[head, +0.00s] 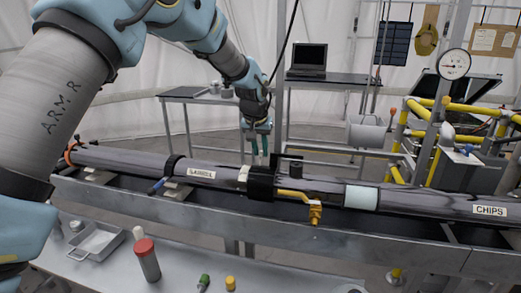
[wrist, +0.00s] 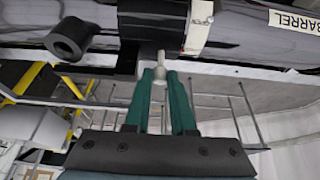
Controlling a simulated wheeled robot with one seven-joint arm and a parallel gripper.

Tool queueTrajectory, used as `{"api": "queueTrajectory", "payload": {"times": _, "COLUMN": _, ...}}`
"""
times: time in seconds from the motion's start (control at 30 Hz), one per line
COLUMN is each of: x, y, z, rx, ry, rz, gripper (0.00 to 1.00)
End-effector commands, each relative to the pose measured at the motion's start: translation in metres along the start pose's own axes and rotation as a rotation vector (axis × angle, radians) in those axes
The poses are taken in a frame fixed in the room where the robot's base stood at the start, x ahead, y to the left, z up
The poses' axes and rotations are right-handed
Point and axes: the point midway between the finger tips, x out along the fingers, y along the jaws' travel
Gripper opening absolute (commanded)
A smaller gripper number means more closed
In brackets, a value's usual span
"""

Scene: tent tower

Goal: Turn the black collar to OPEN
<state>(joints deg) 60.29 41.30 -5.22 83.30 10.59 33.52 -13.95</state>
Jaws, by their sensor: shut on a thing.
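The black collar (head: 261,184) sits around the long dark pipe, just right of a white ring (head: 243,176). In the wrist view the collar (wrist: 150,24) is at top centre, beside the white ring (wrist: 198,28). A pale knob (wrist: 160,58) on a short stem sticks out below the collar there. My gripper (head: 260,158) comes down behind the pipe at the collar. In the wrist view its two teal fingers (wrist: 161,78) are closed on the pale knob. I cannot read an OPEN mark in either view.
The pipe runs along a grey rail, with BARREL (head: 202,173) and CHIPS (head: 490,211) labels. A yellow lever with a brass valve (head: 315,211) hangs right of the collar. A black hollow cylinder (wrist: 70,40) is close by. A red-capped bottle (head: 147,261) stands on the front bench.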

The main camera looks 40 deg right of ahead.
Motion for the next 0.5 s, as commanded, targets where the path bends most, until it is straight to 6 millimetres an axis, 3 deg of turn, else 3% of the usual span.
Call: {"api": "queueTrajectory", "payload": {"times": 0.5, "x": 0.0012, "y": 0.0002, "z": 0.0080, "rx": 0.000, "ry": 0.057, "rz": 0.000, "gripper": 0.00}}
